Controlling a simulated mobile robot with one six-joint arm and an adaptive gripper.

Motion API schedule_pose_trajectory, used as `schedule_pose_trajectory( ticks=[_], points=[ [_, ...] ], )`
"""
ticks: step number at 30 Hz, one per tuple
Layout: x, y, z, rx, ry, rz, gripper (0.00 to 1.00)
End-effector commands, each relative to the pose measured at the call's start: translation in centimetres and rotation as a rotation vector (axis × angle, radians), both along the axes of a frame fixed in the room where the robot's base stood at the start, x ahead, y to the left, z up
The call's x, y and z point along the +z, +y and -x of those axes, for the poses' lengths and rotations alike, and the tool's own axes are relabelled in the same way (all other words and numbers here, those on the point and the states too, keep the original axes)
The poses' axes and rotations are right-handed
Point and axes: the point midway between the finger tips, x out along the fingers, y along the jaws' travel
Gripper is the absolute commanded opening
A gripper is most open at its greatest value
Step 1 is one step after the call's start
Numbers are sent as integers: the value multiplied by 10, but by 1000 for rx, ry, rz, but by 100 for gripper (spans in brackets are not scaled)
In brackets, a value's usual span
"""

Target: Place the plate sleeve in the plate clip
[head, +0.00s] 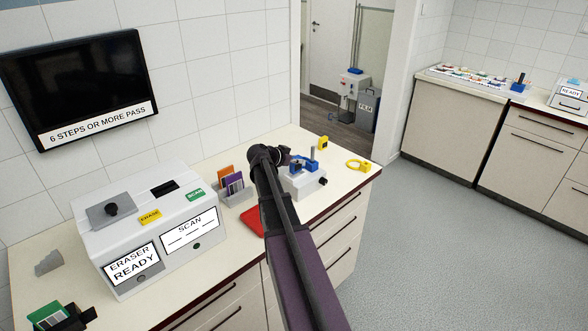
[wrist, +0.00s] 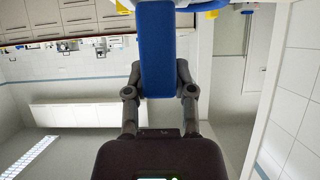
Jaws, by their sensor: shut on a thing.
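My gripper (wrist: 160,92) is shut on a flat blue piece (wrist: 157,50), which looks like the plate sleeve. The piece stands out lengthwise from between the fingers. In the head view my gripper (head: 292,160) is at the white stand (head: 303,182) near the counter's far right end, partly hidden by my wrist. The stand carries blue parts and a blue upright post (head: 312,153), which may belong to the plate clip. White, blue and yellow parts show beyond the held piece's tip in the wrist view. I cannot tell whether it touches them.
A rack (head: 236,190) with orange and purple sleeves stands left of my arm, near a red tray (head: 252,222). The white eraser and scan machine (head: 150,230) fills the left counter.

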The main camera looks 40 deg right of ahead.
Motion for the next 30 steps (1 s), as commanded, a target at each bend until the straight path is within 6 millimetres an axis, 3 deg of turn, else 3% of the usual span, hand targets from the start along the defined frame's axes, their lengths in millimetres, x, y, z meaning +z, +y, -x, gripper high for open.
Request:
schedule_pose_trajectory(
  ticks=[3,9,27,28,30],
  points=[
    [-16,0,0,0,0,0,0],
    [-27,1,0,0,0,0,0],
    [-32,1,0,1,0,0,0],
    [-31,1,0,1,0,0,42],
    [-30,1,0,1,0,0,63]
  ],
)
